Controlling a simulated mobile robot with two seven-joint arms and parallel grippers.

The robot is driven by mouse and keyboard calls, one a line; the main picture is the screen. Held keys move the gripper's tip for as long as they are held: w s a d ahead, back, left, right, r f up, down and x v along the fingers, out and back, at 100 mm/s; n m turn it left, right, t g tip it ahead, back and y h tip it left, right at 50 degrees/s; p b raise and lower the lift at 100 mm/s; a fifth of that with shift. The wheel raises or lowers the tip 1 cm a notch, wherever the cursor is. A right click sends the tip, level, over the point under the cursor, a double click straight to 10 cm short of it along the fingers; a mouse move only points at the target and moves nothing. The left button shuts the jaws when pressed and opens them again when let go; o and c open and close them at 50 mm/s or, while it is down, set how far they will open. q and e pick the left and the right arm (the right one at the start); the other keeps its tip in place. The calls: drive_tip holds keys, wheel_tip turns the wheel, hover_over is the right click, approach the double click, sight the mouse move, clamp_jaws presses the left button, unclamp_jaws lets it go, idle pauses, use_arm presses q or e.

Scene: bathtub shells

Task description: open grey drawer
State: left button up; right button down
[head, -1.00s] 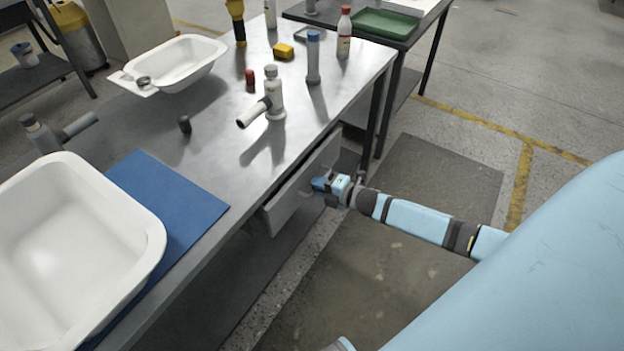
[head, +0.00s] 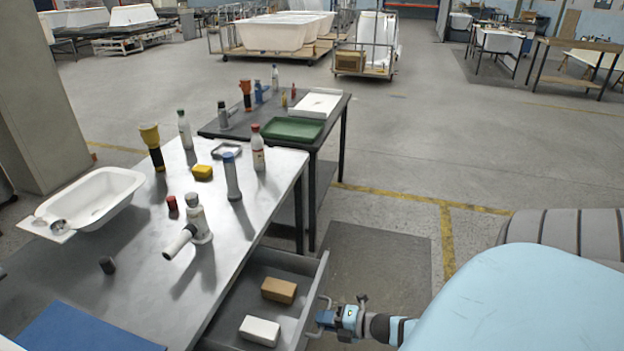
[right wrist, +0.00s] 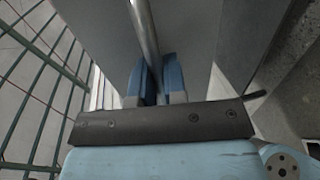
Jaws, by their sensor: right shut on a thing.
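The grey drawer (head: 312,283) is pulled out from under the near metal table. Its inside shows a brown block (head: 279,290) and a white block (head: 260,330). My right gripper (head: 326,316) is at the drawer's outer front, shut on its bar handle (head: 322,303). In the right wrist view, the handle bar (right wrist: 145,35) runs between the blue fingers (right wrist: 157,80), close to the grey drawer front (right wrist: 190,40). My left gripper is not in view.
A second table with a green tray (head: 292,129) stands behind. The floor right of it is clear.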

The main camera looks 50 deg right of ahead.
drive_tip(key=shift+s+d, duration=0.15)
drive_tip(key=shift+s, duration=0.05)
drive_tip(key=c, duration=1.2)
unclamp_jaws()
drive_tip(key=v, duration=1.3)
drive_tip(key=shift+s+d, duration=0.2)
drive_tip(key=shift+s, duration=0.15)
